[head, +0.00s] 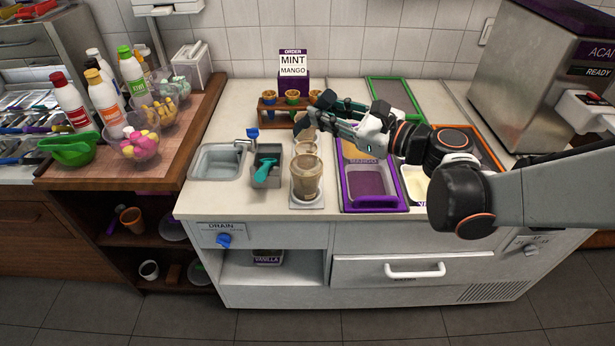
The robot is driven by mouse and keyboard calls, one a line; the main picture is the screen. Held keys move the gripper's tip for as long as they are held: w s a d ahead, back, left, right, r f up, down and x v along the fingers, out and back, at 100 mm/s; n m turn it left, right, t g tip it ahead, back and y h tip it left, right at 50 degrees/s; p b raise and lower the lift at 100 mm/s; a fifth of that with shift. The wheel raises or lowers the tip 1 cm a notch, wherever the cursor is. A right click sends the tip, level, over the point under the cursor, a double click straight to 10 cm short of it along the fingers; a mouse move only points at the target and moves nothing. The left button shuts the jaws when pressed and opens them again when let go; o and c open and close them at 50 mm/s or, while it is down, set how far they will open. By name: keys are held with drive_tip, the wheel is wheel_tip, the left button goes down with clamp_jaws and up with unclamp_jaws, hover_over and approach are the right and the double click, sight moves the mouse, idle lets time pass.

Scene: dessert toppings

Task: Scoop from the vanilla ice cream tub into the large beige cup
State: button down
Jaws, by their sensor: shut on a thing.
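My gripper (305,121) reaches in from the right above the counter, its fingers pointing left. It is shut on a beige cup (304,131), partly hidden by the fingers. A large beige cup (306,182) stands upright on a small white scale (306,203), in front of my gripper. Another beige cup (305,148) shows just behind it. A tub of pale cream contents (417,184), likely the vanilla, sits right of the purple-rimmed tub and is partly hidden by my arm. A scoop with a teal handle (265,168) rests in a grey holder (268,181) left of the scale.
A sink (219,161) is at the counter's left. A purple-rimmed tub (348,202) is right of the scale. A wooden rack (269,113) with small cones and an order sign (293,66) stand behind. Bottles and topping bowls crowd the wooden side table (176,150).

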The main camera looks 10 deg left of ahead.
sight(333, 94)
drive_tip(key=r+m+h+p, duration=0.1)
drive_tip(key=p, duration=0.2)
drive_tip(key=shift+r+h+p, duration=0.1)
drive_tip(key=shift+h+p, duration=0.2)
drive_tip(key=shift+p, duration=0.05)
drive_tip(key=m+h+p, duration=0.1)
drive_tip(key=p, duration=0.2)
drive_tip(key=r+m+g+h+p, duration=0.1)
drive_tip(key=h+p, duration=0.1)
drive_tip(key=p, duration=0.1)
drive_tip(key=shift+h, duration=0.3)
drive_tip(key=g+h+p, duration=0.1)
drive_tip(key=p, duration=0.1)
drive_tip(key=r+m+h+p, duration=0.1)
drive_tip(key=h+p, duration=0.1)
drive_tip(key=shift+a+m+g, duration=0.1)
drive_tip(key=shift+m+g, duration=0.2)
drive_tip(key=shift+g, duration=0.1)
drive_tip(key=shift+m+g+h+p, duration=0.4)
drive_tip(key=shift+g+h+p, duration=0.2)
drive_tip(key=shift+h+p, duration=0.35)
drive_tip(key=shift+f, duration=0.1)
